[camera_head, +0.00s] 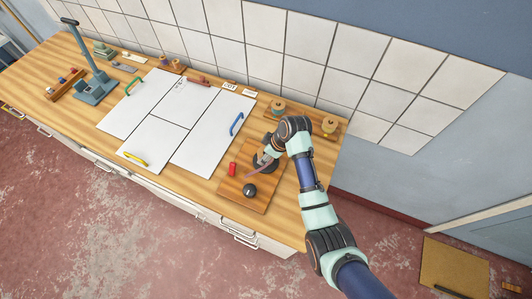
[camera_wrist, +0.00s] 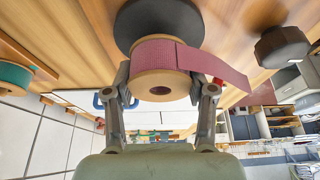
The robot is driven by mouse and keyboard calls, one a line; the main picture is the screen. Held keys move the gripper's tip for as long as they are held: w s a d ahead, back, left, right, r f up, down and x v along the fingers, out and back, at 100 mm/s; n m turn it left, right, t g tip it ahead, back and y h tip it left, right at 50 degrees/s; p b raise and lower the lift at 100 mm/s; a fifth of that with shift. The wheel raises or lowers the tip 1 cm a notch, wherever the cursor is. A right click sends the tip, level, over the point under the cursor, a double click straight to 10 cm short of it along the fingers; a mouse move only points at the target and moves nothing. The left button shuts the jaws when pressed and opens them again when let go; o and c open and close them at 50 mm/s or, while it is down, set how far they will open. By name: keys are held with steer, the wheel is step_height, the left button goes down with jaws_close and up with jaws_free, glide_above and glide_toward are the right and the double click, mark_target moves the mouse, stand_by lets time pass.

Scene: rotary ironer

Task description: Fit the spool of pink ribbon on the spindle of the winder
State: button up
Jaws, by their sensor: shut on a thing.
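The spool of pink ribbon (camera_wrist: 165,58) is between the two fingers of my gripper (camera_wrist: 162,98) in the wrist view, with a loose ribbon tail reaching to the right. Its open core faces the camera and no spindle tip shows in it. The winder's dark round disc (camera_wrist: 135,18) lies just behind the spool; whether they touch, I cannot tell. In the head view my gripper (camera_head: 268,156) is over the dark disc (camera_head: 263,168) on the winder's wooden board (camera_head: 228,190). The spindle is hidden.
A dark knob (camera_head: 249,190) and a red block (camera_head: 233,169) are on the winder board. Two other spools (camera_head: 278,106) (camera_head: 329,126) stand at the back near the tiled wall. White panels (camera_head: 205,130) with coloured handles and a grey lever press (camera_head: 95,88) lie to the left.

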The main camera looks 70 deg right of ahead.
steer(key=o, duration=1.2)
steer(key=shift+o, duration=0.3)
steer(key=shift+o, duration=1.3)
step_height(320, 180, up, 5)
steer(key=p, duration=0.5)
steer(key=shift+r, duration=2.15)
